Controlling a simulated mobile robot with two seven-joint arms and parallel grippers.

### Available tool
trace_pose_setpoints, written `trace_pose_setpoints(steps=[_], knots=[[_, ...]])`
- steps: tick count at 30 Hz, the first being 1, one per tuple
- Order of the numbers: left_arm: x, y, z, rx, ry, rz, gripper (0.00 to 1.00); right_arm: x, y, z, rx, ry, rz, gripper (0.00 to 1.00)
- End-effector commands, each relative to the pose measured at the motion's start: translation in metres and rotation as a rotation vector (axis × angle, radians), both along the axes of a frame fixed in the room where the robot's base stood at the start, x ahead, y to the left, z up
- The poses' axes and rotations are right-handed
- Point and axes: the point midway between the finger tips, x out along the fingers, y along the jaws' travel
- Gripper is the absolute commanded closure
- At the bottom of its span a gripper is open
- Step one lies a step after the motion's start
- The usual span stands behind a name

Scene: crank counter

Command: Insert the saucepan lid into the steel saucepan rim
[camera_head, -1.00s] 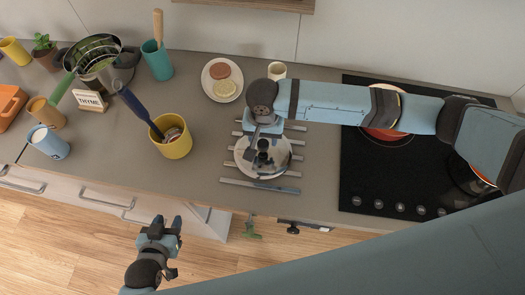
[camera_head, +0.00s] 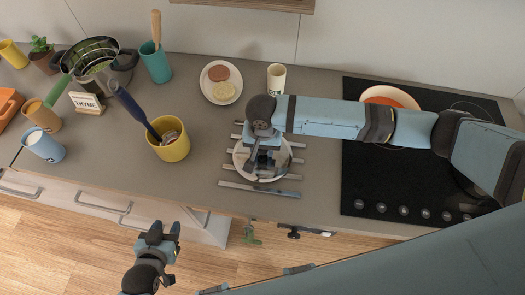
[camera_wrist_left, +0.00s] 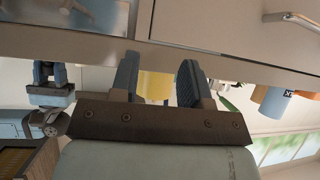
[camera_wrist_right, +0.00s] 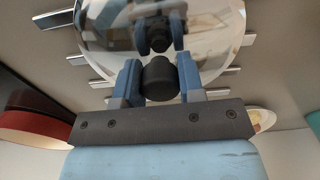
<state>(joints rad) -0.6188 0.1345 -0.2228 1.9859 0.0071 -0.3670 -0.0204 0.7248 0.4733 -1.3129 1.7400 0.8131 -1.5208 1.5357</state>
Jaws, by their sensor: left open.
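The saucepan lid (camera_head: 241,160) is round and shiny and lies on the metal bars of a rack on the counter. My right gripper (camera_head: 263,160) is down over its middle. In the right wrist view the lid (camera_wrist_right: 100,35) has a black knob (camera_wrist_right: 160,80) between the fingers of my right gripper (camera_wrist_right: 160,72); whether they press on it is unclear. A round pan (camera_head: 390,96) with orange-red contents stands at the back of the cooktop, partly behind my right arm; I cannot tell if it is the steel saucepan. My left gripper (camera_head: 164,230) is open and empty before the counter.
The black cooktop (camera_head: 375,185) is at right. A yellow pot (camera_head: 172,150) with a blue-handled utensil, a plate (camera_head: 221,98) and a cup (camera_head: 276,76) stand around the rack. Drawer handles (camera_head: 102,203) line the counter front.

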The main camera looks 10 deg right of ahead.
Motion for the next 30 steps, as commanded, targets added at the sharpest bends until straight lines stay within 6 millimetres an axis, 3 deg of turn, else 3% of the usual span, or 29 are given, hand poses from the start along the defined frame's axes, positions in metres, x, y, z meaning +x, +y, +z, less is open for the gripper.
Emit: trace_pose_setpoints(steps=[7,18,30], knots=[[-0.001,0.0,0.005,0.0,0.002,0.001,0.57,-0.005,-0.001,-0.001,-0.005,0.012,0.0,0.85],[0.0,-0.001,0.038,-0.002,-0.001,0.0,0.57,-0.003,-0.001,0.026,-0.003,0.007,0.0,0.85],[0.0,-0.001,0.052,-0.002,-0.001,-0.001,0.57,-0.002,0.0,0.048,-0.002,0.005,0.0,0.85]])
